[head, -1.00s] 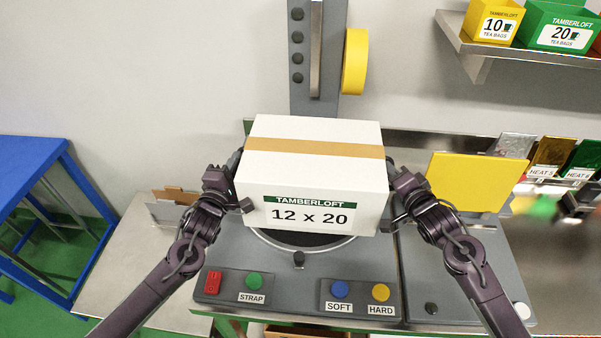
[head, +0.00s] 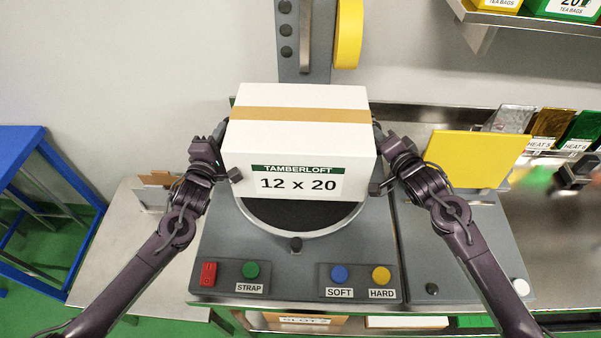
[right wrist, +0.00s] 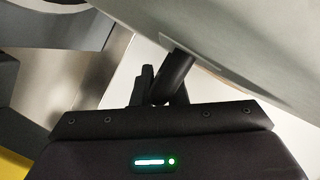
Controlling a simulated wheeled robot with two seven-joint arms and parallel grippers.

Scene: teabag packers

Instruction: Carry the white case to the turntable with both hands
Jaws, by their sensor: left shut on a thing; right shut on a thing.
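The white case (head: 299,143) with a tan tape strip and a "TAMBERLOFT 12 x 20" label is upright between my two grippers. My left gripper (head: 232,160) is shut on its left side, and my right gripper (head: 376,164) is shut on its right side. The right wrist view shows the case's pale wall (right wrist: 235,45) close against the dark right gripper (right wrist: 165,85). The round turntable (head: 299,229) has a dark top and light rim; its front part shows below the case and its rear is hidden. I cannot tell whether the case touches it.
In front of the turntable are a red switch (head: 208,273), a green STRAP button (head: 250,270), a blue SOFT button (head: 339,273) and a yellow HARD button (head: 380,275). A grey column (head: 305,45) stands behind. A yellow panel (head: 475,158) stands to the right.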

